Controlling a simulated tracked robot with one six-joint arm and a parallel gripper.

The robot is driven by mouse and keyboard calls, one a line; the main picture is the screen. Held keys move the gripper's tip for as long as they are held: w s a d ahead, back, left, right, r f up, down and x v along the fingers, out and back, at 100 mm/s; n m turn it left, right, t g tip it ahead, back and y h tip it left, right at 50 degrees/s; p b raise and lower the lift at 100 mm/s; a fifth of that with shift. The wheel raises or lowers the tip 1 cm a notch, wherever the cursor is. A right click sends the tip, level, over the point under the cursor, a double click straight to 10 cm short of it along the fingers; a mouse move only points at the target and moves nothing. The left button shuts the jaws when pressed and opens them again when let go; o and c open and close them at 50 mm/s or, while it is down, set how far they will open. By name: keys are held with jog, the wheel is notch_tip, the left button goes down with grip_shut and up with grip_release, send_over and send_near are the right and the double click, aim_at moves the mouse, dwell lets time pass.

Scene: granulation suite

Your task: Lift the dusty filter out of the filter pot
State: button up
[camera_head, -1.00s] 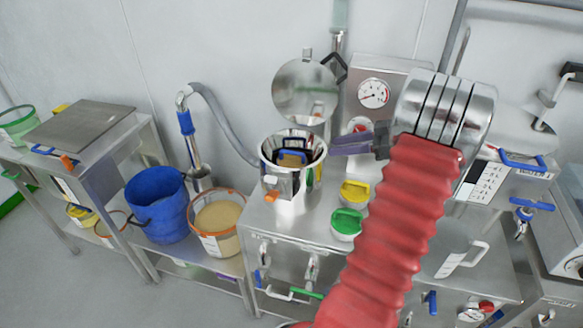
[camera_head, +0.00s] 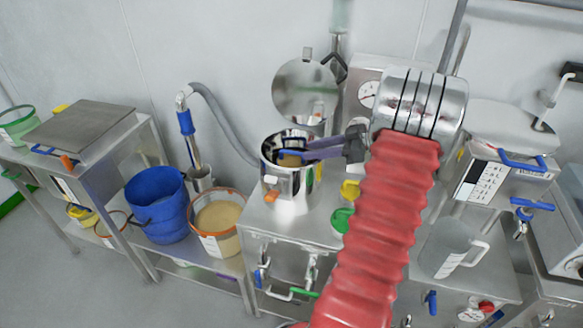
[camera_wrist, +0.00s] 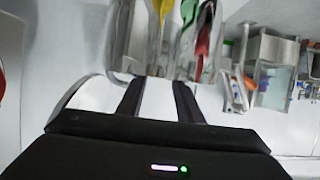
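The filter pot (camera_head: 288,184) is a shiny steel cylinder with an orange knob, standing on the left end of the steel bench. Its round lid (camera_head: 303,88) stands open behind it. Inside, a tan filter (camera_head: 289,160) with a blue handle (camera_head: 299,141) partly shows in the head view; the fingers cover some of it. My gripper (camera_head: 308,150) reaches from the right over the pot's mouth, fingertips near the blue handle. In the wrist view its two dark fingers (camera_wrist: 157,92) stand apart with a pale gap between them. Whether they touch the handle is unclear.
A gauge box (camera_head: 367,88) stands behind my gripper. Yellow (camera_head: 349,190) and green (camera_head: 341,219) containers sit right of the pot. A blue bucket (camera_head: 158,208) and a tub of tan powder (camera_head: 216,216) are at left. A grey hose (camera_head: 220,118) runs behind the pot.

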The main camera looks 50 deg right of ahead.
aim_at(292, 162)
jog(key=shift+w+a+f, duration=0.2)
jog(key=shift+w, duration=0.1)
jog(key=shift+x, duration=2.6)
jog(key=shift+d, duration=0.1)
grip_shut()
